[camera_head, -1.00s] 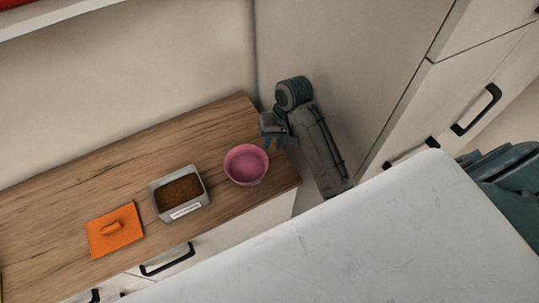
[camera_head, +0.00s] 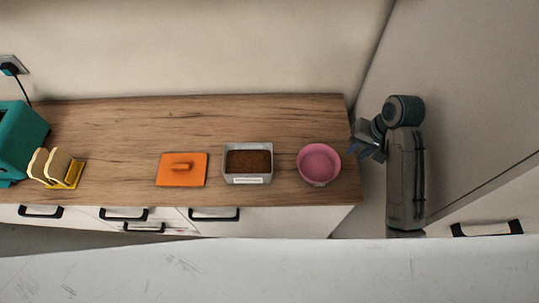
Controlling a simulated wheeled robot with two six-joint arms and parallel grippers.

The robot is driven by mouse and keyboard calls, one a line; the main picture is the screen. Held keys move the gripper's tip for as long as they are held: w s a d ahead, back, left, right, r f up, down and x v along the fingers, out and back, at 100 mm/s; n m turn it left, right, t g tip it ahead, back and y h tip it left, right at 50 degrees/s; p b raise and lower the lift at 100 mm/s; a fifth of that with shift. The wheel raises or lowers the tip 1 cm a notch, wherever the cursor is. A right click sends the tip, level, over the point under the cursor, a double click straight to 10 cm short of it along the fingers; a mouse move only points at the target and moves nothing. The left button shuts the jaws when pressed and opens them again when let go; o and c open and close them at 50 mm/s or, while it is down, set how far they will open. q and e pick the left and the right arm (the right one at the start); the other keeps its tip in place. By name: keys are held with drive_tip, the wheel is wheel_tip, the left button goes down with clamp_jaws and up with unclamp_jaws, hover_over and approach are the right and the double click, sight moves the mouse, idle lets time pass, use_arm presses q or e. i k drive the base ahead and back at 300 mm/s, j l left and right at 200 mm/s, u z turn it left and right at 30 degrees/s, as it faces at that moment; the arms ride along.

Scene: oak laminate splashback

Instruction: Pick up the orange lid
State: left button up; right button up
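My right gripper (camera_head: 357,152) is at the counter's right end, just right of the pink bowl and well away from the lid. It seems to hold nothing, but its fingers are too small and dark to tell whether they are apart. My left gripper is not in view.
A grey container with brown contents (camera_head: 248,163) and a pink bowl (camera_head: 319,164) stand right of the lid. A yellow rack with bread slices (camera_head: 66,174) and a teal toaster (camera_head: 20,141) are at the left. Bare counter (camera_head: 120,125) lies behind and left of the lid.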

sight(176, 170)
drive_tip(key=u, duration=1.05)
